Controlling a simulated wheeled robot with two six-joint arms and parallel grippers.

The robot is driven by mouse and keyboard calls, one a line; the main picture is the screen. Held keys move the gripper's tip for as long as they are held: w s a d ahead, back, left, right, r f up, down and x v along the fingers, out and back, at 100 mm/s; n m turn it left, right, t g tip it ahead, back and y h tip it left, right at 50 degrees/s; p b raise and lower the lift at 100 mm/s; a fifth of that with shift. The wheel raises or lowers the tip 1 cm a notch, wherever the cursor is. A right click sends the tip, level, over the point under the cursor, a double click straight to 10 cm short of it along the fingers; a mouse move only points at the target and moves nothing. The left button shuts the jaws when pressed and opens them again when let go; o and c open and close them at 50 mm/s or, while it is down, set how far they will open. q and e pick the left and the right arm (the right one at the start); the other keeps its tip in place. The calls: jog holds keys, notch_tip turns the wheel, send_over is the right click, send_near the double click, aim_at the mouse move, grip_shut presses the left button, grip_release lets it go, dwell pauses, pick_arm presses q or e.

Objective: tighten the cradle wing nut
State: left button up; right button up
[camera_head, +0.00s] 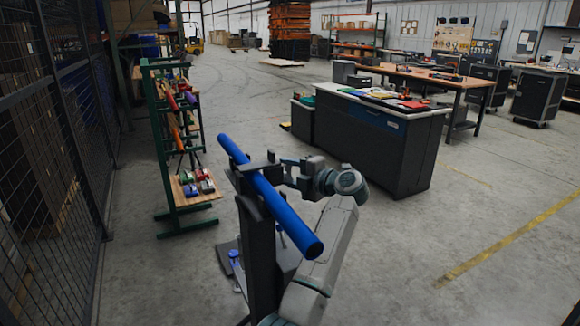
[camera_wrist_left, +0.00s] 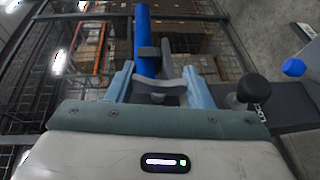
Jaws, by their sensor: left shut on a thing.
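A long blue tube (camera_head: 268,192) lies tilted across the dark cradle (camera_head: 248,205) on top of a dark upright stand. My left gripper (camera_head: 284,172) is at the cradle's right side, close beside the tube. In the left wrist view, its two pale blue fingers (camera_wrist_left: 160,88) are on either side of the grey wing nut (camera_wrist_left: 172,86) and shut on it. The blue tube (camera_wrist_left: 146,40) shows just behind the wing nut. The wing nut is too small to make out in the head view. My right gripper is not in view.
A green rack (camera_head: 165,150) with colored tools and rolls stands behind left, near a wire mesh fence (camera_head: 60,140). A dark cabinet bench (camera_head: 375,140) stands behind right. A black knob (camera_wrist_left: 252,88) shows right of the fingers. The floor at right is clear.

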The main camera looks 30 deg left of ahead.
pick_arm(q)
jog(key=shift+h+p, duration=0.5)
jog(key=shift+p, duration=0.6)
jog(key=shift+m+g+h, duration=0.3)
jog(key=shift+f, duration=0.1)
jog(key=o, duration=1)
jog(key=shift+c, duration=0.2)
jog(key=b+v, duration=0.2)
jog(key=v, duration=0.9)
jog(key=shift+b, duration=0.4)
